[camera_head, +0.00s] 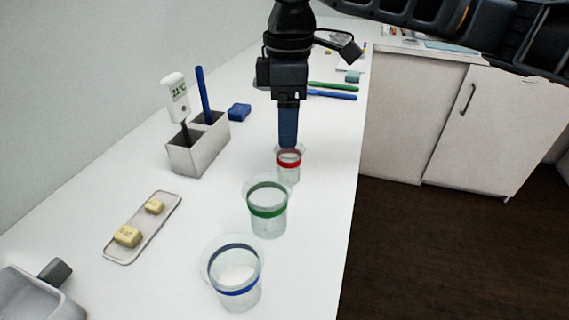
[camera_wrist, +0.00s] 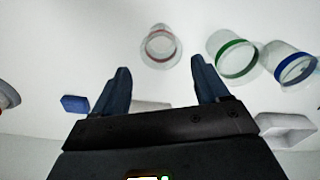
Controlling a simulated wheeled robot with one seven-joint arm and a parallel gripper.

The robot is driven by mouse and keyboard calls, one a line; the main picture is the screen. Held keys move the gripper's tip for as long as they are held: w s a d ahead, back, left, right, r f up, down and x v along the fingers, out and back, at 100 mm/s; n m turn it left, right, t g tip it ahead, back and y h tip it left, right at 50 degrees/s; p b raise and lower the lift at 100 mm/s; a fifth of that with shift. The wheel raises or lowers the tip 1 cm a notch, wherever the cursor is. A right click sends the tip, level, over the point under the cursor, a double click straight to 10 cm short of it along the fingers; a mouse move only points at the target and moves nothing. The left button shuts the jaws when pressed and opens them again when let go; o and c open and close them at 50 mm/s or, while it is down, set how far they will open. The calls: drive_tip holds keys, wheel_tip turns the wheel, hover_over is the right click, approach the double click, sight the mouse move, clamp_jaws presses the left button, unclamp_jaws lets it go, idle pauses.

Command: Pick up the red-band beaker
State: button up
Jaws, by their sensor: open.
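The red-band beaker (camera_head: 289,166) is clear with a red band and stands upright on the white counter, farthest back of three beakers in a row.
The green-band beaker (camera_head: 267,210) and blue-band beaker (camera_head: 234,278) stand nearer. A grey holder (camera_head: 197,150) with a thermometer (camera_head: 175,92) and blue stick, a blue block (camera_head: 239,112), and a tray (camera_head: 118,253) with yellow pieces lie left. Pens (camera_head: 332,95) lie behind. The counter's right edge is close.

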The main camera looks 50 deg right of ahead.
sight(288, 154)
drive_tip(key=shift+s+f, duration=0.15)
drive_tip(key=shift+f, duration=3.75)
drive_tip(key=shift+c, duration=0.5)
drive_tip(key=c, duration=0.6)
drive_tip(key=shift+r, duration=0.15)
drive_tip(key=shift+c, duration=0.3)
